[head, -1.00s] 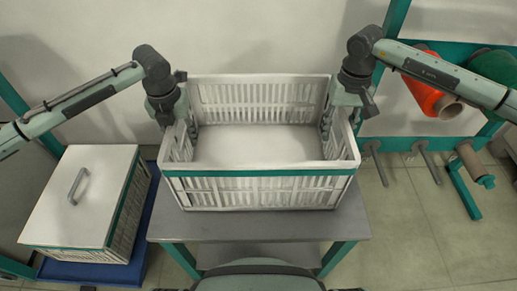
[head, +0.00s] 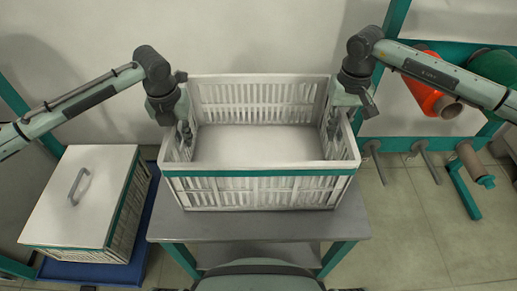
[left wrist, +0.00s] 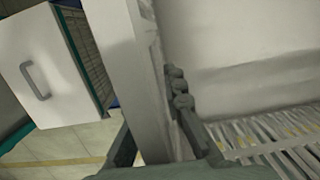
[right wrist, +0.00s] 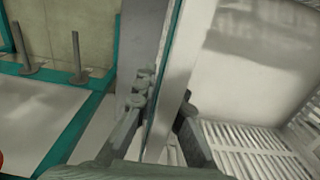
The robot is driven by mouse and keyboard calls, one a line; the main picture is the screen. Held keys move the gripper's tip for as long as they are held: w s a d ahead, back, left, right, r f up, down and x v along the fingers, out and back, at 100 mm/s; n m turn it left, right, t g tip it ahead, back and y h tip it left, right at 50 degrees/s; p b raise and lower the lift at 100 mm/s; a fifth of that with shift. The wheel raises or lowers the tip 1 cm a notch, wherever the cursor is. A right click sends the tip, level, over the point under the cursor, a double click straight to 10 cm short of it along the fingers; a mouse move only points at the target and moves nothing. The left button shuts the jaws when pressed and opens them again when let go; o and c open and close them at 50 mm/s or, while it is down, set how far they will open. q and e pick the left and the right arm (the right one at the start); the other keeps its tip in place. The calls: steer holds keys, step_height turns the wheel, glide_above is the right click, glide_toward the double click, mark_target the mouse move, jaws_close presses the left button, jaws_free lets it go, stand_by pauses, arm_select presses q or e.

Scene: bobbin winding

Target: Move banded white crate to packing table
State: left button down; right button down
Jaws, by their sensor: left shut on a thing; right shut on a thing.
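The white crate (head: 262,185) with slatted sides and a teal band stands upright on a grey-topped table (head: 260,226) in the head view. It is open at the top and looks empty. My left gripper (head: 184,134) is shut on the crate's left end wall, which also shows in the left wrist view (left wrist: 132,75). My right gripper (head: 335,126) is shut on the right end wall, with one finger on each side of that wall (right wrist: 182,75) in the right wrist view. The outer finger of my left gripper is mostly hidden.
A lidded white crate (head: 85,195) with a handle sits on a blue base (head: 143,235) at the left. A teal rack with pegs (head: 425,160) and orange (head: 425,88) and green spools (head: 495,68) is at the right.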

mark_target(177, 123)
arm_select(q)
steer(key=shift+r, duration=0.15)
arm_select(e)
steer(key=shift+r, duration=0.15)
